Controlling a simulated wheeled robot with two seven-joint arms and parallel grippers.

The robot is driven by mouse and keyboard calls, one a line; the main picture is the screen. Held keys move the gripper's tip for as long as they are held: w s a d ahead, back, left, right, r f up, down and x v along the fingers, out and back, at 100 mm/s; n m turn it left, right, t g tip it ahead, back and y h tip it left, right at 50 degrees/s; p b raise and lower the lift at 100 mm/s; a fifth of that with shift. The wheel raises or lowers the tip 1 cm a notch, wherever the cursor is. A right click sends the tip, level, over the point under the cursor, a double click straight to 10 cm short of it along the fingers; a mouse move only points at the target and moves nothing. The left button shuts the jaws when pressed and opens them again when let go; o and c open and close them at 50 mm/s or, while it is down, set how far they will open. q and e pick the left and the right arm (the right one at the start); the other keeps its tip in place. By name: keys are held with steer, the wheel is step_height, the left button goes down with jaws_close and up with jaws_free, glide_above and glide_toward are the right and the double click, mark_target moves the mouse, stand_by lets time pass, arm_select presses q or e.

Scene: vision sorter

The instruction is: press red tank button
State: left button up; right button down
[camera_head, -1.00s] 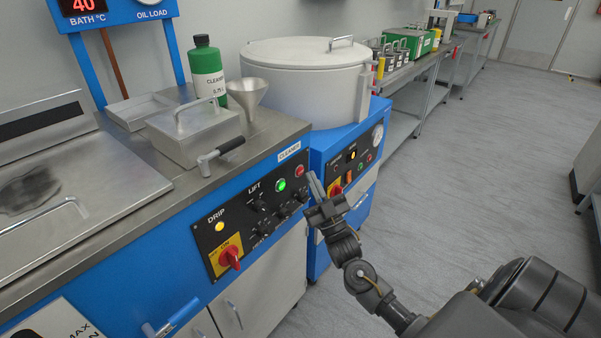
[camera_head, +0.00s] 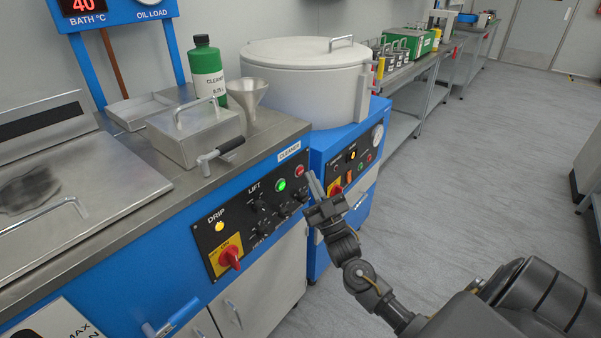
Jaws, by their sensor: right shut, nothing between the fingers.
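The red button (camera_head: 300,171) sits at the upper right of the black control panel (camera_head: 213,240) on the blue cleaner tank. A lit green button (camera_head: 281,185) is just left of it. My right gripper (camera_head: 314,186) is shut and empty, with its fingertips just to the right of and slightly below the red button. Whether the tips touch the panel I cannot tell. My left gripper is not in view.
A red rotary switch on a yellow plate (camera_head: 221,262) and a yellow DRIP lamp (camera_head: 219,226) are on the panel's left. A second blue unit with a white round lid (camera_head: 300,52) stands behind. Grey floor at right is clear.

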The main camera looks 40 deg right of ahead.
steer(key=shift+w+a, duration=0.15)
steer(key=shift+w, duration=0.2)
steer(key=shift+w+a, duration=0.1)
steer(key=shift+w, duration=0.25)
stand_by(0.6)
stand_by(0.4)
steer(key=shift+s+d+p, duration=0.25)
steer(key=shift+s+p, duration=0.05)
steer(key=shift+s, duration=0.5)
steer(key=s, duration=0.1)
steer(key=s+d+p, duration=0.1)
steer(key=s, duration=0.2)
steer(key=shift+s+d+p, duration=0.25)
steer(key=shift+s+p, duration=0.1)
steer(key=shift+s, duration=0.05)
